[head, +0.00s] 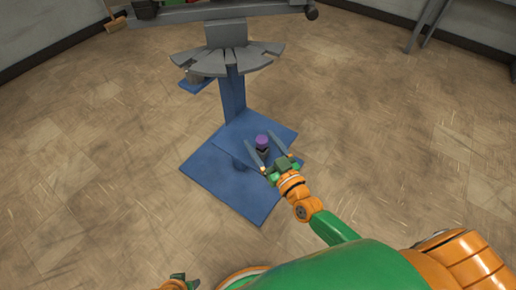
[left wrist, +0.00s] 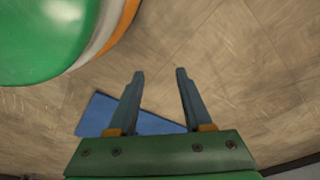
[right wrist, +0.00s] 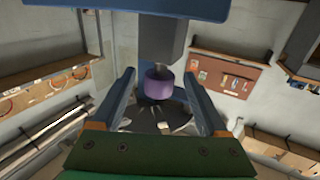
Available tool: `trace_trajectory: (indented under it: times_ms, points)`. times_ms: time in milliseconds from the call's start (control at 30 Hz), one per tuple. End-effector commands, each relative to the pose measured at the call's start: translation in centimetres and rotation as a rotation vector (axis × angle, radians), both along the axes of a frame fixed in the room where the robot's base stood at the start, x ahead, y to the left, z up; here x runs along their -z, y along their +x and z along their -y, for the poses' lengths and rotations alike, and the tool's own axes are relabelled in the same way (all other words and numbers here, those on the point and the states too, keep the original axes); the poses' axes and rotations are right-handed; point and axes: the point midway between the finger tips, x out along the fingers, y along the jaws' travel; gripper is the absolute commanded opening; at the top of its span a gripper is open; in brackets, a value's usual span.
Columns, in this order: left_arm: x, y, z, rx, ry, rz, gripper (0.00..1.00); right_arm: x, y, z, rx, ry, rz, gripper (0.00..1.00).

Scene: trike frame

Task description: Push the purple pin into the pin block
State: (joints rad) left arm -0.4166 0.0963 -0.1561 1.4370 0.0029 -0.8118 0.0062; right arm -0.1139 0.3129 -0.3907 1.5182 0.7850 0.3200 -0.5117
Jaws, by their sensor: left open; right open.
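The purple pin (head: 262,140) stands at the end of a dark grey block, which I take as the pin block (head: 263,151), above the blue base plate. In the right wrist view the purple pin (right wrist: 158,83) meets the grey block (right wrist: 163,42); how deep it sits I cannot tell. My right gripper (head: 259,137) is open, its fingers on either side of the pin; in the right wrist view (right wrist: 158,74) gaps show beside the pin. My left gripper (left wrist: 160,72) is open and empty, over the floor; only part of it shows at the bottom of the head view.
The blue base plate (head: 217,180) carries a blue column (head: 232,95) with a grey fan-shaped top (head: 226,62) close behind the pin. Wooden floor is free on both sides.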

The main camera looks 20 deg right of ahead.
Motion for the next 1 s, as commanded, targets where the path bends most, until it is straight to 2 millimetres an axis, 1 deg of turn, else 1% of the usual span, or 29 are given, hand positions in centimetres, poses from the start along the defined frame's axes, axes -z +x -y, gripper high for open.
trace_trajectory:
  times_ms: [33,100,167,233,400,433,467,500,567,600,667,700,733,1000]
  points:
    - [-0.1,0.4,0.1,-0.001,-0.001,0.007,0.5,-0.1,1.1,-0.1,0.002,0.003,0.004,0.77]
    - [-0.8,1.0,0.2,-0.002,-0.004,0.013,0.5,0.0,2.3,-0.4,0.002,0.001,0.002,0.77]
    - [-1.3,1.3,0.3,-0.002,-0.005,0.015,0.5,-0.1,3.1,-0.5,0.001,0.001,0.001,0.77]
    - [-1.7,1.4,0.3,-0.003,-0.005,0.015,0.5,-0.1,3.5,-0.6,0.0,0.0,-0.002,0.77]
    - [-1.8,1.4,0.3,-0.003,-0.005,0.015,0.5,-0.2,3.5,-0.6,0.0,-0.001,-0.003,0.77]
    - [-1.8,1.4,0.3,-0.003,-0.005,0.015,0.5,-0.2,3.5,-0.6,0.0,-0.001,-0.003,0.74]
    - [-1.8,1.4,0.3,-0.003,-0.005,0.015,0.5,-0.2,3.5,-0.6,0.0,-0.001,-0.003,0.66]
    - [-1.8,1.4,0.3,-0.003,-0.005,0.015,0.5,-0.2,3.5,-0.6,0.0,-0.001,-0.003,0.55]
    - [-1.8,1.4,0.3,-0.003,-0.005,0.015,0.5,-0.2,3.5,-0.6,0.0,-0.001,-0.003,0.39]
    - [-1.8,1.4,0.3,-0.003,-0.005,0.015,0.5,-0.2,3.5,-0.6,0.0,-0.001,-0.003,0.28]
    - [-1.8,1.4,0.3,-0.003,-0.005,0.015,0.5,-0.2,3.5,-0.6,0.0,-0.001,-0.003,0.12]
    - [-1.8,1.4,0.3,-0.003,-0.005,0.015,0.5,-0.2,3.5,-0.6,0.0,-0.001,-0.004,0.01]
    - [-1.8,1.4,0.3,-0.003,-0.005,0.015,0.5,-0.2,3.5,-0.6,0.0,-0.001,-0.004,0.0]
    - [-1.9,1.4,0.3,-0.002,-0.004,0.016,0.5,-0.3,3.5,-0.6,0.0,-0.001,-0.003,0.0]
